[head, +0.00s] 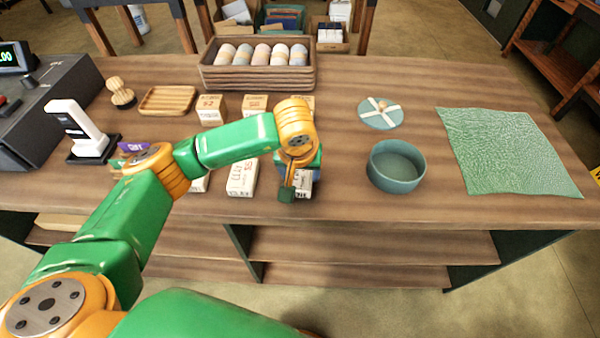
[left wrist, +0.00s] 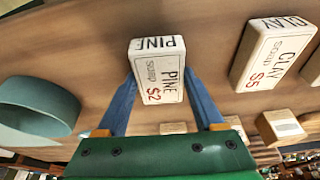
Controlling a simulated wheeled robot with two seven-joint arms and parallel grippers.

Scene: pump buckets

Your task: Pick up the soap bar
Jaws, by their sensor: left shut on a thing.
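My left gripper (head: 288,190) reaches down over the front middle of the table. In the left wrist view its two blue fingers (left wrist: 160,88) are closed on either side of a white soap bar (left wrist: 160,72) printed "PINE SOAP $2". In the head view the bar (head: 305,185) shows only in part beside the fingers, with my wrist hiding the rest. I cannot tell whether it touches the table. A similar bar marked "CLAY $5" (head: 242,178) lies to its left in the head view, apart from it, and also shows in the left wrist view (left wrist: 270,50). My right gripper is out of view.
A teal bowl (head: 396,180), its round lid (head: 396,117) and a green cloth (head: 510,150) lie to the right. Small boxes (head: 210,110) and a wooden crate (head: 215,80) stand behind. A card reader (head: 82,125) stands left. The wood between gripper and bowl is clear.

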